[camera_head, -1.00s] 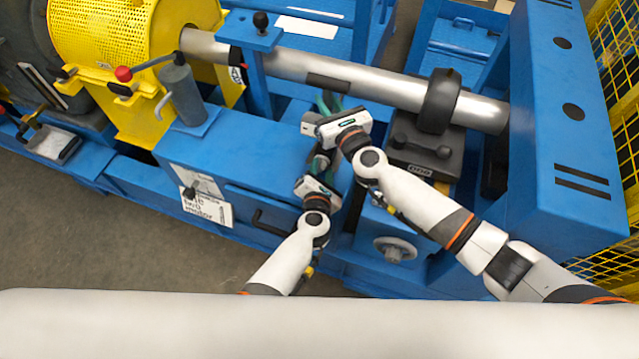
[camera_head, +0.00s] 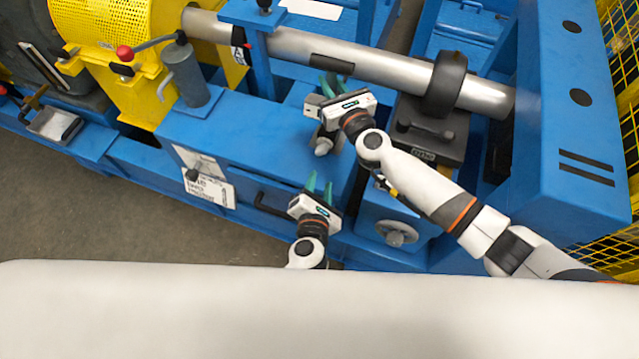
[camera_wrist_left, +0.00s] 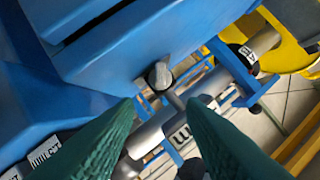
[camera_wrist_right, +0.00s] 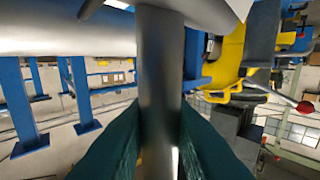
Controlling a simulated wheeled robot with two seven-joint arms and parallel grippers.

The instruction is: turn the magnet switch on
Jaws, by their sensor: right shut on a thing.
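My right gripper (camera_head: 332,88) is shut on a dark grey post, which stands between its green fingers in the right wrist view (camera_wrist_right: 160,75). Below that gripper, a small pale grey knob (camera_head: 322,147) sticks out above the blue bed. It also shows in the left wrist view (camera_wrist_left: 160,76), ahead of the fingers, with a stem running down and right. I cannot tell for certain whether this knob is the magnet switch. My left gripper (camera_head: 319,184) is open and empty, apart from the knob and below it, its fingers pointing up towards it.
A steel shaft (camera_head: 390,80) with a black collar (camera_head: 444,84) crosses above the blue bed (camera_head: 230,135). A black block (camera_head: 425,140) stands right of my right gripper. A handwheel (camera_head: 396,232) is at the front. A yellow guard (camera_head: 100,30) and red-knobbed lever (camera_head: 125,53) are on the left.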

